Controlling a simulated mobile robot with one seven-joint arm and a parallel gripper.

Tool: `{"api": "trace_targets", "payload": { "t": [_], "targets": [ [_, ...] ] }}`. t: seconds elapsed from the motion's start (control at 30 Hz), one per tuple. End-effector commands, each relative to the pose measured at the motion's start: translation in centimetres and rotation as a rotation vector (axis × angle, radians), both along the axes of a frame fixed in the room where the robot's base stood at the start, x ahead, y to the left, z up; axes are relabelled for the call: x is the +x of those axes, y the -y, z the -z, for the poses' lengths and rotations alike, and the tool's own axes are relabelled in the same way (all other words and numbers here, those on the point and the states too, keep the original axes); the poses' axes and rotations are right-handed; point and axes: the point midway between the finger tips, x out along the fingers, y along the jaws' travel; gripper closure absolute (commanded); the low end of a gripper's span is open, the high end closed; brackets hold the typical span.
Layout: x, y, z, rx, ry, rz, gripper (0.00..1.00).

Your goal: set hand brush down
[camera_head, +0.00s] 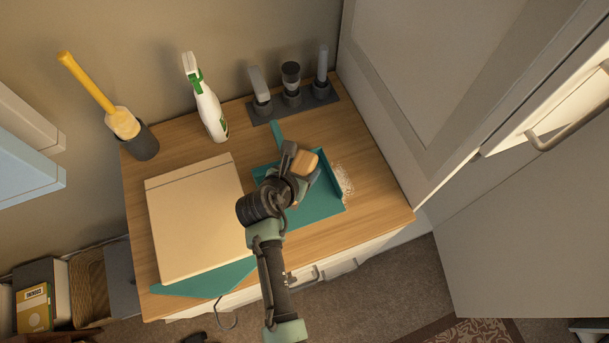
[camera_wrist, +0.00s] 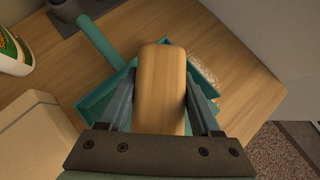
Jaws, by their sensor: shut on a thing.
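The hand brush (camera_head: 305,162) shows as a wooden block in my gripper. In the wrist view the hand brush (camera_wrist: 162,85) stands between the two fingers, its bristles out of sight below. My gripper (camera_head: 297,170) is shut on it; the fingers also show in the wrist view (camera_wrist: 163,100). The brush is over the teal dustpan (camera_head: 330,207), which lies on the wooden cabinet top with its handle pointing to the back. I cannot tell whether the brush touches the pan.
White crumbs (camera_head: 345,182) lie at the dustpan's right edge. A cream box (camera_head: 196,217) is close on the left, over a teal sheet (camera_head: 207,282). A spray bottle (camera_head: 207,103), yellow-handled brush in a holder (camera_head: 145,142) and grey stand (camera_head: 291,100) line the back. The right front top (camera_head: 383,205) is clear.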

Motion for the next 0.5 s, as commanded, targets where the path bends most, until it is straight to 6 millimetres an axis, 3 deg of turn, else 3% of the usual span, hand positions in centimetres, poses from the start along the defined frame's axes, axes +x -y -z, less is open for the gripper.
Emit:
{"api": "trace_targets", "payload": {
  "t": [0.3, 0.5],
  "targets": [
    [0.1, 0.0, 3.9, 0.0, 0.002, 0.001, 1.0],
    [0.1, 0.0, 4.4, 0.0, 0.005, 0.001, 1.0]
  ]
}}
